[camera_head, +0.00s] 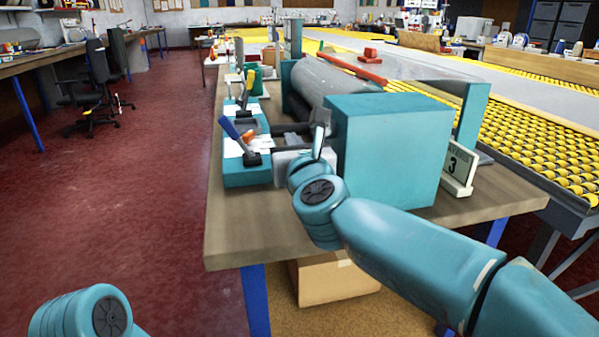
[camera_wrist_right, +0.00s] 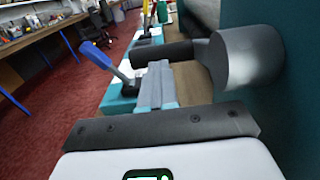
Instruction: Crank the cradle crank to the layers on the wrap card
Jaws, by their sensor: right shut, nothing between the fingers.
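The wrap card (camera_head: 460,166) stands at the right of the teal box (camera_head: 388,150) and reads 3. A grey roll (camera_head: 328,82) lies in the cradle behind the box. In the right wrist view, the dark grey crank (camera_wrist_right: 245,57) sticks out from the teal side, with a bar reaching left. My right gripper (camera_wrist_right: 157,72) is shut and empty, its fingertips close to the bar's left end; I cannot tell whether they touch it. In the head view, my right gripper (camera_head: 290,153) is left of the box, partly hidden by my wrist. My left gripper is out of view.
Teal blocks with a blue-handled tool (camera_head: 231,130) and a yellow-handled tool (camera_head: 248,84) stand along the left of the wooden table (camera_head: 245,230). A yellow roller conveyor (camera_head: 545,150) runs at right. The red floor at left is open near the table.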

